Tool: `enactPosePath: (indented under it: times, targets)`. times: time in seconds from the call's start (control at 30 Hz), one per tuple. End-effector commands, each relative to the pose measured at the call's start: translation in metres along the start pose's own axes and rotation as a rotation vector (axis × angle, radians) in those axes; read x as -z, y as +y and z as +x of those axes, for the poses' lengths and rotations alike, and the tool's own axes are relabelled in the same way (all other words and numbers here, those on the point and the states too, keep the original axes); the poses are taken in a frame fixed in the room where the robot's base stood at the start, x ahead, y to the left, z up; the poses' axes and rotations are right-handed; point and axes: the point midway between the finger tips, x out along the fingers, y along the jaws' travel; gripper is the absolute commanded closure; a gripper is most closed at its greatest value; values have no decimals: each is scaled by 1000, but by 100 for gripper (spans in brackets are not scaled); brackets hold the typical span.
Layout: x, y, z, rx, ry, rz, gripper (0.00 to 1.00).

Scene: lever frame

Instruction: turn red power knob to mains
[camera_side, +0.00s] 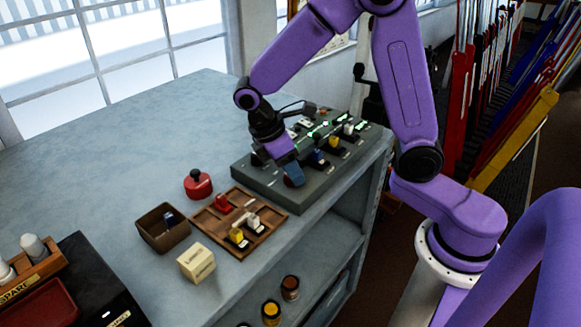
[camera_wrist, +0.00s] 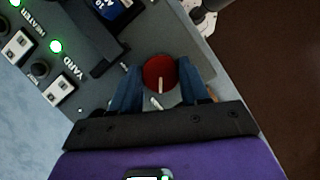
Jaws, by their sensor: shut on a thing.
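The red power knob (camera_wrist: 160,68) is round, with a white pointer line that points toward the bottom of the wrist view. My gripper (camera_wrist: 162,84) has its two blue fingers on either side of the knob, shut on it. In the side view my gripper (camera_side: 290,174) reaches down to the near left end of the dark control panel (camera_side: 264,189); the knob there is mostly hidden by the fingers. Small white marks lie around the knob on the panel, partly covered by the fingers. I cannot read a mains label.
Green lamps and switches marked HEATER and YARD (camera_wrist: 70,74) sit left of the knob. A wooden tray (camera_side: 274,225) with coloured pieces, a red round object (camera_side: 198,186), a brown box (camera_side: 165,239) and a cream block (camera_side: 196,263) stand nearby. The bench's back left is clear.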

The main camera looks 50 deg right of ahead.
Motion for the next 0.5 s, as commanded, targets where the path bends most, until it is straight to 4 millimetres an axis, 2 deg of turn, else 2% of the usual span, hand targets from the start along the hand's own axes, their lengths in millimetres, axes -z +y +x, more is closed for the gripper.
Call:
enactPosePath:
  times: [0.17, 0.2, 0.23, 0.5]
  targets:
    - [1, -1, -2, 1, 3, -1, 85]
    - [1, -1, -2, 1, 3, -1, 52]
    - [1, -1, -2, 1, 4, -1, 45]
    - [0, 0, -1, 1, 2, 1, 45]
